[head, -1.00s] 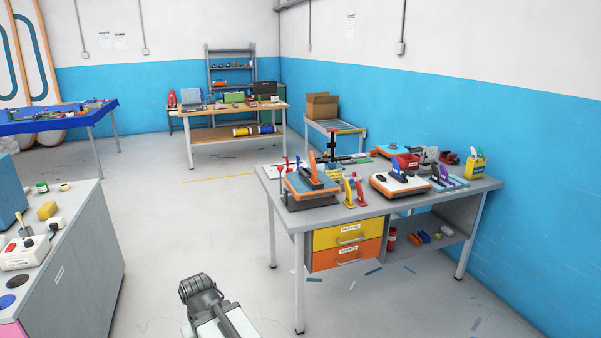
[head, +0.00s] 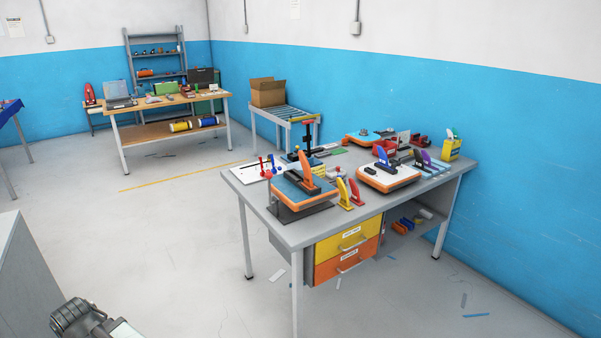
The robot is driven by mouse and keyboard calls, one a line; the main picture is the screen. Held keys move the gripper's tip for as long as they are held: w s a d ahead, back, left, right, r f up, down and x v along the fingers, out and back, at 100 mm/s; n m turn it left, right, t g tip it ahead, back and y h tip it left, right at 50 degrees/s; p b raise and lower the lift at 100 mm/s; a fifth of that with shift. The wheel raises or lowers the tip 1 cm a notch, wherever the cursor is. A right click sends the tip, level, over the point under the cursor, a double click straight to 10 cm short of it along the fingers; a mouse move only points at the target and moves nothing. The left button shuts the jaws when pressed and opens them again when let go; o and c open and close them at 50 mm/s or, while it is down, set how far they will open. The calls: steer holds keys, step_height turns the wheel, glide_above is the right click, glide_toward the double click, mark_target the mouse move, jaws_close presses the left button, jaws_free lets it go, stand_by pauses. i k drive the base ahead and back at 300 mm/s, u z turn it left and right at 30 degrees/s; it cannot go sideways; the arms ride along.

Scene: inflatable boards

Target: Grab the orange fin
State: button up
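An orange fin (head: 305,166) stands upright on the near left part of the grey workbench (head: 262,212). It appears to rest on a board piece with a blue-grey top and orange sides (head: 300,199). A yellow fin (head: 343,193) and a red fin (head: 356,192) stand just right of that board piece. Part of my arm shows at the bottom left, well away from the bench. The fingertips of my gripper cannot be made out.
A second board piece with a white top (head: 386,179) and a blue fin sits to the right. Yellow and orange drawers (head: 345,241) hang under the bench front. A grey cabinet (head: 22,275) stands at the left edge. Open floor lies between cabinet and bench.

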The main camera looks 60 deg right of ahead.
mark_target(307, 183)
steer(key=z, duration=0.45)
steer(key=i, duration=1.2)
steer(key=z, duration=0.8)
steer(key=k, duration=0.9)
steer(key=z, duration=0.2)
steer(key=i, duration=0.8)
